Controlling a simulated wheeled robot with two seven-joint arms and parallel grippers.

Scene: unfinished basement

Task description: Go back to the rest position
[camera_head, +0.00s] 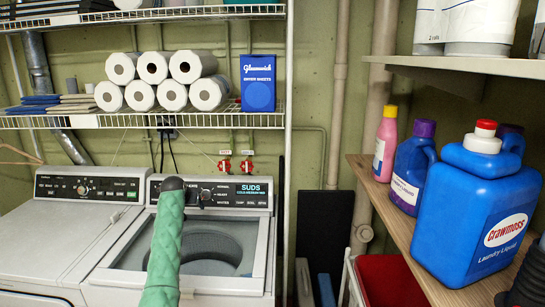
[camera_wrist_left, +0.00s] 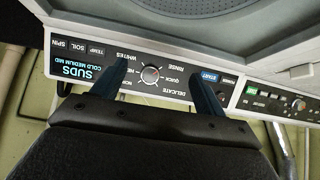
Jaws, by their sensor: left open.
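My left gripper (camera_head: 173,184) is the dark end of the green-sleeved arm in front of the right washer's control panel. In the left wrist view, my left gripper (camera_wrist_left: 160,75) has its two dark fingers spread apart, with nothing held between them. The control knob (camera_wrist_left: 150,74) appears between the fingers in that view; whether they touch the panel cannot be told. The knob (camera_head: 205,195) also shows in the head view, right of the gripper. The fingers are hidden in the head view. My right gripper is not in view.
The washer (camera_head: 255,265) stands beside another machine (camera_head: 40,245). Above, a wire shelf (camera_head: 255,120) holds several paper rolls and a blue box (camera_head: 258,82). A wooden shelf (camera_head: 385,200) at right holds a pink bottle (camera_head: 386,143) and blue detergent jugs (camera_head: 475,210). A red bin (camera_head: 390,280) stands below.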

